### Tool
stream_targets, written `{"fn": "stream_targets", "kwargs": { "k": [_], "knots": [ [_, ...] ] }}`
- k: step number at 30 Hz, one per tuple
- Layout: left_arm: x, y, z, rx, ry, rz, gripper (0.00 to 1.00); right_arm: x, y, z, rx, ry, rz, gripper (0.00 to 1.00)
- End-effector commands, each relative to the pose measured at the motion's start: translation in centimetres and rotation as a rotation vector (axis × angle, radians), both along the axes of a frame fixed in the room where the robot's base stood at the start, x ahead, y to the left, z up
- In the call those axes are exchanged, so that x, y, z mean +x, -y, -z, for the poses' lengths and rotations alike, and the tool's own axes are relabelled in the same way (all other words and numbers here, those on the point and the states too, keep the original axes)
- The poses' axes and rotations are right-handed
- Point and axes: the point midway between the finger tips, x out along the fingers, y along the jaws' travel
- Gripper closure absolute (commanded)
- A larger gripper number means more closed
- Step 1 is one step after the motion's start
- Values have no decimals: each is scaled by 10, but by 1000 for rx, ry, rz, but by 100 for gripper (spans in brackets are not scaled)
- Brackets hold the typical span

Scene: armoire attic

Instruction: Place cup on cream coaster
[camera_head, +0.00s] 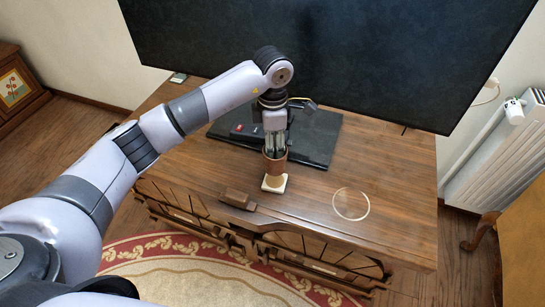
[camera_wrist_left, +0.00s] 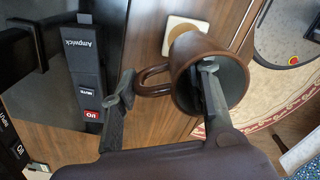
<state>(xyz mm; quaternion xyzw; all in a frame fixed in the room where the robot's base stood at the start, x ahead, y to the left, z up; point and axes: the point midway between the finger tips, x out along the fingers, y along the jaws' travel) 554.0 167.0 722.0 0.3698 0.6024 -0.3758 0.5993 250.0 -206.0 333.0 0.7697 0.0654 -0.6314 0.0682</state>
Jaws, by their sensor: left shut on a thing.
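A brown cup (camera_head: 275,166) with a side handle is under my left gripper (camera_head: 275,140) near the middle of the wooden cabinet top. In the left wrist view the cup (camera_wrist_left: 196,48) appears with its dark mouth towards the camera. My left gripper (camera_wrist_left: 165,82) is shut on the cup, with one finger at its mouth and the other on the handle side. The square cream coaster (camera_head: 274,184) lies under or just in front of the cup's base; it shows partly behind the cup in the wrist view (camera_wrist_left: 179,25). I cannot tell whether they touch. My right gripper is not in view.
A thin pale ring (camera_head: 350,204) lies to the right on the cabinet top (camera_head: 395,180). A small brown block (camera_head: 238,199) is at the front edge. A black remote (camera_wrist_left: 85,55) lies on the black stand (camera_head: 315,140) behind the cup. A large black screen (camera_head: 370,60) hangs over the back.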

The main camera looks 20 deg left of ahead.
Motion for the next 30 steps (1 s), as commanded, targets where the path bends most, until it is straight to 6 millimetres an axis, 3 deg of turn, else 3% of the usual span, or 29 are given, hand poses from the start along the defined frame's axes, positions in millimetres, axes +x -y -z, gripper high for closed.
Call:
{"fn": "stream_targets", "kwargs": {
  "k": [7, 14, 29, 30],
  "knots": [
    [0, 0, 19, 0, -1, 0, 100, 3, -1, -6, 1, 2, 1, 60],
    [0, 0, 52, 0, -1, -2, 100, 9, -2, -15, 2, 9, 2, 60],
    [0, 0, 56, 0, 1, -1, 100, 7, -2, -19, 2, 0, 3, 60],
    [0, 0, 56, 0, 1, -1, 57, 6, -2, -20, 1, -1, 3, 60]
  ]
}}
